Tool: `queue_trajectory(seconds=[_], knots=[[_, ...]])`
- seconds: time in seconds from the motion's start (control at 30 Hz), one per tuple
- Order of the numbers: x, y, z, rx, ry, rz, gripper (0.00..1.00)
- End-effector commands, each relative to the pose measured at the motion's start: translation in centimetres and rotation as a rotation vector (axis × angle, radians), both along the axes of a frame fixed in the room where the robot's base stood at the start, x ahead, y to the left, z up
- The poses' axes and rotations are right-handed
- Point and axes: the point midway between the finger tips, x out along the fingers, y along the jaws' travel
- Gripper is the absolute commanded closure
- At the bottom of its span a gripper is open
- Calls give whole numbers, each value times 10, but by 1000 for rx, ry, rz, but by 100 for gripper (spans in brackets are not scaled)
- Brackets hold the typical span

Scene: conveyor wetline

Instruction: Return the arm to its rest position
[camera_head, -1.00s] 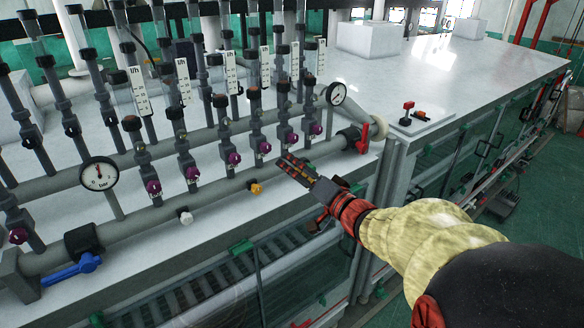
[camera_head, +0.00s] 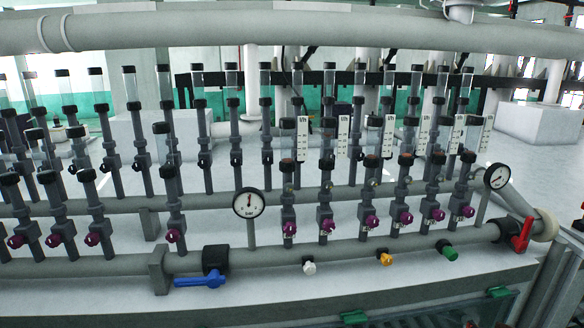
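My arm and gripper do not show in the current head view. The view holds a wet bench with rows of upright flow meters (camera_head: 327,175) and purple knobs (camera_head: 371,221) along grey pipes. Whether my gripper is open or shut, and where it stands relative to the bench, is hidden.
A blue-handled valve (camera_head: 200,281) sits at the lower left of the front pipe and a red-handled valve (camera_head: 522,234) at its right end. Two round gauges (camera_head: 249,203) stand above it. White, orange (camera_head: 384,259) and green knobs (camera_head: 448,251) stick out. A thick pipe (camera_head: 300,31) crosses overhead.

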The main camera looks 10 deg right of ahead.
Motion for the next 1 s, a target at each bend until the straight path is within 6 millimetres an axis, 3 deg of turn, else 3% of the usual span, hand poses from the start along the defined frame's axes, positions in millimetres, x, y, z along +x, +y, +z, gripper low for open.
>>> queue_trajectory(seconds=[0.03,0.1,0.5,0.8,1.0], knots=[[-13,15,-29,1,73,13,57],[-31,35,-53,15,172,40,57],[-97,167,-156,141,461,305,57],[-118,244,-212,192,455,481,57],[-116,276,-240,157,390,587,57]])
